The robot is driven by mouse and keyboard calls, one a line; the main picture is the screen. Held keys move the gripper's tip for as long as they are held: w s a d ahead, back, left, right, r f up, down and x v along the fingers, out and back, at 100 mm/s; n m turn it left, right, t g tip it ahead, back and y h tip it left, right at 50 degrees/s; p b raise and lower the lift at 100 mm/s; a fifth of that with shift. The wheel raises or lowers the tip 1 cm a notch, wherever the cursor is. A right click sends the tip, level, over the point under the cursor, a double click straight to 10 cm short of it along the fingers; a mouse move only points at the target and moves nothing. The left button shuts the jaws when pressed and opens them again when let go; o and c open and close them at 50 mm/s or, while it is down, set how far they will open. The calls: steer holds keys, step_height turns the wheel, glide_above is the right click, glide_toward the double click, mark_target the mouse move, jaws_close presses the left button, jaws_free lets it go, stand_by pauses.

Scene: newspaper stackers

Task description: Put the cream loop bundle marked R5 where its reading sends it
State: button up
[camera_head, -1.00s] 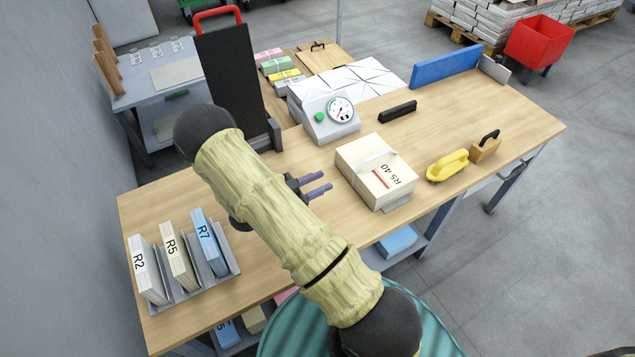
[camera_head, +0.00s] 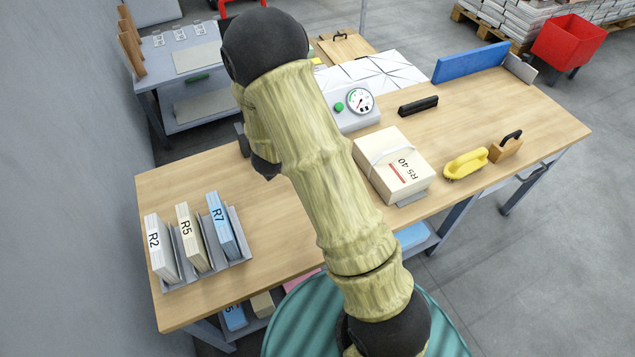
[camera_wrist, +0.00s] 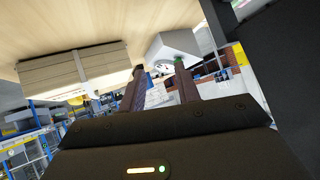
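The cream bundle marked R5 40 (camera_head: 378,182) lies on the wooden table, with a pale band over its top and a red line beside the print. A grey plate edge shows under its near side. In the wrist view the bundle (camera_wrist: 60,72) is at the left, apart from the fingers. The dial box (camera_head: 348,121) with a green button stands behind the bundle; its needle is too small to read. It also shows in the wrist view (camera_wrist: 168,47).
A grey rack (camera_head: 240,246) holds upright R2, R5 and R7 stacks at the table's left. The table's front middle is clear.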

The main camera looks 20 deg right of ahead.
steer(key=s+a+r+n+y, duration=0.5)
steer(key=a+r+n+y, duration=0.1)
steer(key=r+y, duration=0.1)
steer(key=s+r+n+g, duration=0.1)
steer(key=s+n+g, duration=0.1)
steer(key=s, duration=0.5)
steer(key=s+r+n+g+y, duration=0.1)
steer(key=s+n, duration=0.3)
steer(key=s, duration=0.4)
steer(key=shift+s+d+r+g, duration=0.15)
steer(key=shift+d+r+g, duration=0.2)
steer(key=shift+r+g, duration=0.4)
steer(key=shift+o, duration=0.4)
